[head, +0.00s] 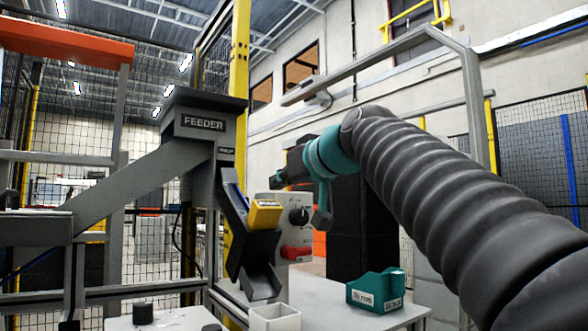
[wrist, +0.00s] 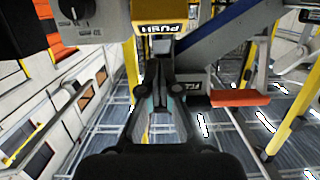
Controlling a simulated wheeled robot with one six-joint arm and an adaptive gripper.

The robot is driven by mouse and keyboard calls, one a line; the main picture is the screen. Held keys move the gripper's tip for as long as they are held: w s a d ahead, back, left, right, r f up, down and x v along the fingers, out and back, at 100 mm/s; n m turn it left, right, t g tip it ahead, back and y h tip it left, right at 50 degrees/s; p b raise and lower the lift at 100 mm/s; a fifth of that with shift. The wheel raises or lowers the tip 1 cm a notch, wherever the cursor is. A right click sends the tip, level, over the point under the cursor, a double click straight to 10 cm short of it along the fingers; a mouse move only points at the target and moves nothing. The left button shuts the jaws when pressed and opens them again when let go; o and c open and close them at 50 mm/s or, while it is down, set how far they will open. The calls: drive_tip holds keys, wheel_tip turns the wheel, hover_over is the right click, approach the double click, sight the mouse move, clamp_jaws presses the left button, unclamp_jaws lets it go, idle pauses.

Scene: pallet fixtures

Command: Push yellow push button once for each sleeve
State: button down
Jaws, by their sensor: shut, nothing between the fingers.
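The yellow push button block (head: 265,214), lettered PUSH, sits on the dark chute below the grey feeder (head: 208,124). It also shows at the top of the wrist view (wrist: 160,29), upside down. My gripper (head: 277,182) is above the button block in the head view, pointing left. In the wrist view my gripper (wrist: 161,52) is shut and empty, its tips just below the block in the picture. I cannot tell whether they touch it. The chute's lower end (head: 260,282) looks empty. I see no object that is clearly a sleeve.
A grey panel (head: 294,204) with a black knob and red part stands right of the button. A white open box (head: 275,318) is under the chute. A teal bin (head: 376,291) sits on the table at right.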

sight(268, 221)
drive_tip(key=shift+w+a+f, duration=0.25)
drive_tip(key=shift+w+f, duration=0.1)
drive_tip(key=shift+f, duration=0.35)
drive_tip(key=shift+w+a+f, duration=0.2)
drive_tip(key=shift+w+f, duration=0.1)
drive_tip(key=shift+f, duration=0.4)
drive_tip(key=shift+w+a+f+b, duration=0.25)
drive_tip(key=shift+w+f+b, duration=0.2)
drive_tip(key=shift+f, duration=0.3)
drive_tip(key=shift+w+a+f+b, duration=0.35)
drive_tip(key=shift+f+b, duration=0.25)
drive_tip(key=shift+f, duration=0.1)
drive_tip(key=shift+w+a+f+b, duration=0.2)
drive_tip(key=shift+w+f+b, duration=0.25)
drive_tip(key=shift+f, duration=0.55)
drive_tip(key=r+p, duration=0.1)
drive_tip(key=s+d+r+p, duration=0.1)
drive_tip(key=r, duration=0.1)
drive_tip(key=s+r, duration=0.1)
drive_tip(key=shift+d+r+p, duration=0.25)
drive_tip(key=shift+r+p, duration=0.15)
drive_tip(key=b+v, duration=0.2)
drive_tip(key=v, duration=0.8)
drive_tip(key=shift+f, duration=0.3)
drive_tip(key=shift+s, duration=0.1)
